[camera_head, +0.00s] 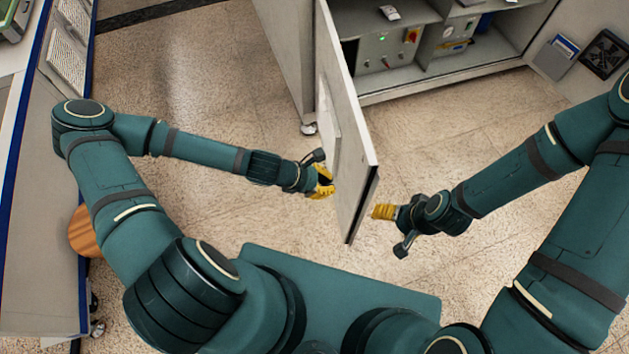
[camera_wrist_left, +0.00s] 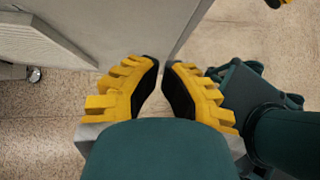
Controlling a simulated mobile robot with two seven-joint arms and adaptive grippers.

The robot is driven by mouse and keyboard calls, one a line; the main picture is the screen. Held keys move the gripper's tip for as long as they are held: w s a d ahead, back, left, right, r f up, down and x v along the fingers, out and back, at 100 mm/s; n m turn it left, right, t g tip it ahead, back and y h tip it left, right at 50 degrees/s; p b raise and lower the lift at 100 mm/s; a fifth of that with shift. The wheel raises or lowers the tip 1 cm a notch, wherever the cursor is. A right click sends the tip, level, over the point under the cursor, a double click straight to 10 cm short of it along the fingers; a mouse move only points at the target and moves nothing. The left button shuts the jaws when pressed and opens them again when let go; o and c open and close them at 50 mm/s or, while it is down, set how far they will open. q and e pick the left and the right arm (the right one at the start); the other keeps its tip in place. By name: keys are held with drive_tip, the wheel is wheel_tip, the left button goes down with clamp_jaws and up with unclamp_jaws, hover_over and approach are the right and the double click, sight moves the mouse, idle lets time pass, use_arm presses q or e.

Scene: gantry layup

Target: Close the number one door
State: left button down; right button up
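The cabinet door (camera_head: 350,150) stands swung open, its free edge pointing down toward me in the head view. No number on it can be read. My left gripper (camera_head: 325,182) is beside the door's left face, near a raised panel. In the left wrist view, the left gripper (camera_wrist_left: 162,68) has its fingertips close together with a narrow gap and nothing visible held; the door (camera_wrist_left: 130,25) lies just beyond them. My right gripper (camera_head: 383,211) is right of the door's free edge, on the inner side; its finger opening is too small to tell.
The open cabinet (camera_head: 440,85) behind the door holds shelves, a control box (camera_head: 385,52) and small items. A long bench (camera_head: 40,180) runs along the left, with a round wooden stool (camera_head: 84,232) beside it. Speckled floor (camera_head: 220,90) lies clear left of the door.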

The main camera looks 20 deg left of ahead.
sight(356, 186)
use_arm(q)
drive_tip(key=d, duration=0.1)
drive_tip(key=w+d+f, duration=0.1)
drive_tip(key=d, duration=0.1)
drive_tip(key=w+d+b, duration=0.1)
drive_tip(key=shift+d+f, duration=0.2)
drive_tip(key=shift+f, duration=0.2)
drive_tip(key=shift+w+d+r, duration=0.1)
drive_tip(key=shift+w+d, duration=0.2)
drive_tip(key=shift+d, duration=0.1)
drive_tip(key=shift+d, duration=0.1)
